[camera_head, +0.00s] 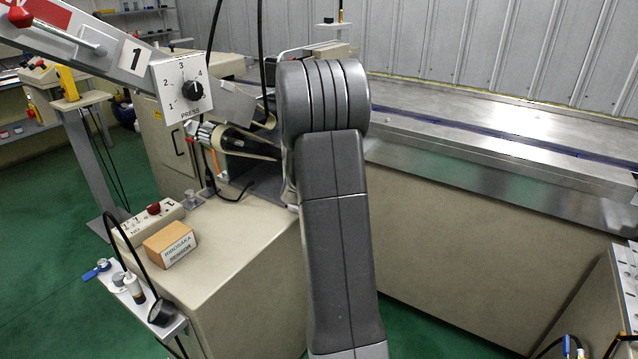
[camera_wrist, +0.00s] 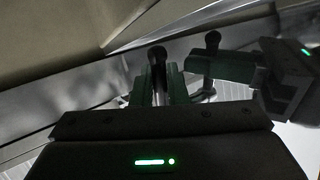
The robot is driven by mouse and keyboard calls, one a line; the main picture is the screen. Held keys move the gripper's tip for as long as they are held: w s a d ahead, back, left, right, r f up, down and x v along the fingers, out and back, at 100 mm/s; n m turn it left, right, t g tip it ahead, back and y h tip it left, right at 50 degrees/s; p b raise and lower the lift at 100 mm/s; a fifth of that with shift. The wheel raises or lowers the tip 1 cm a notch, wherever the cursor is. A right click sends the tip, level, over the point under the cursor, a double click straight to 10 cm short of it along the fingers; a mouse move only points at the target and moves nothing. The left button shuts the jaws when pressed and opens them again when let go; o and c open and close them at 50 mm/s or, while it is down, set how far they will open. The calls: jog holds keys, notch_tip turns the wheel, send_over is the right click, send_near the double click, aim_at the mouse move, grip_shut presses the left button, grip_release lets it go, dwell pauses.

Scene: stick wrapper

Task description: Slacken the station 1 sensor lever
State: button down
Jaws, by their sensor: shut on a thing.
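In the wrist view my gripper (camera_wrist: 159,85) has its two green fingers closed on a thin lever with a dark knob (camera_wrist: 157,54), whose top stands up between them. No label shows there, so I cannot tell from marks which lever belongs to station 1. In the head view my arm hides the gripper and both levers.
A cardboard box (camera_head: 170,244) sits on the beige cabinet. A long metal bench (camera_head: 500,130) runs behind my arm to the right.

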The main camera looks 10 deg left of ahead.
jog(key=t+b, duration=0.1)
jog(key=b, duration=0.2)
jog(key=shift+w+d+f+n, duration=0.1)
jog(key=shift+w+f+n, duration=0.2)
jog(key=shift+f, duration=0.05)
jog(key=shift+w+r+t+b, duration=0.1)
jog(key=shift+r+t+b, duration=0.05)
jog(key=shift+t+b, duration=0.25)
jog(key=shift+r, duration=0.1)
jog(key=c, duration=1.8)
grip_release()
jog(key=v, duration=1.4)
jog(key=shift+w+p, duration=0.1)
jog(key=shift+p, duration=0.25)
